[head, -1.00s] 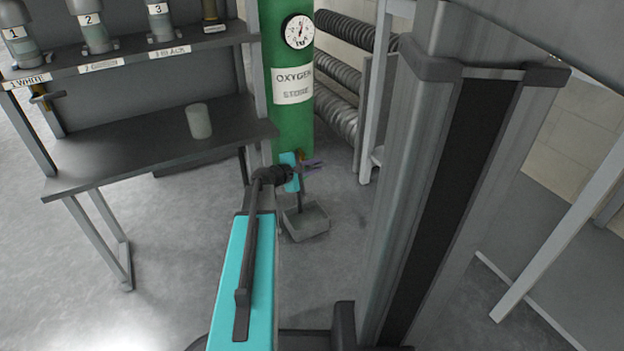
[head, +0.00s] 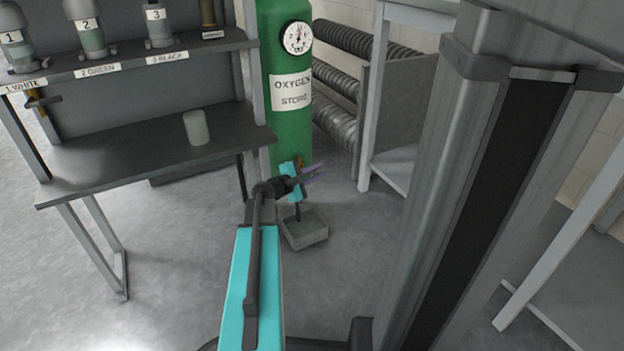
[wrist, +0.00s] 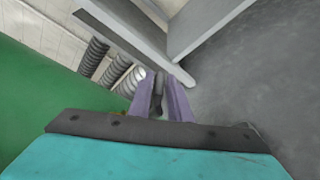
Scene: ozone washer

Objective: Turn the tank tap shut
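The green tank (head: 286,125) labelled "OXYGEN STORE" stands upright in the head view, with a round white dial near its top. A small brass-orange piece (head: 300,162), possibly its tap, shows low on the tank's right side. The rest of it is hidden behind my gripper (head: 315,174). My gripper is just in front of the tank's lower right, its two purple fingers slightly apart and pointing right. In the wrist view the fingers (wrist: 160,98) also stand apart, with a narrow dark strip between them. I cannot tell whether that is a held part. The tank fills the left there.
A grey bin (head: 304,232) is on the floor below my gripper. A shelf bench (head: 130,160) with bottles, a cup (head: 196,128) and a brass tap (head: 42,103) is at left. Ribbed hoses (head: 337,80) and a pale-framed unit (head: 385,100) stand right of the tank.

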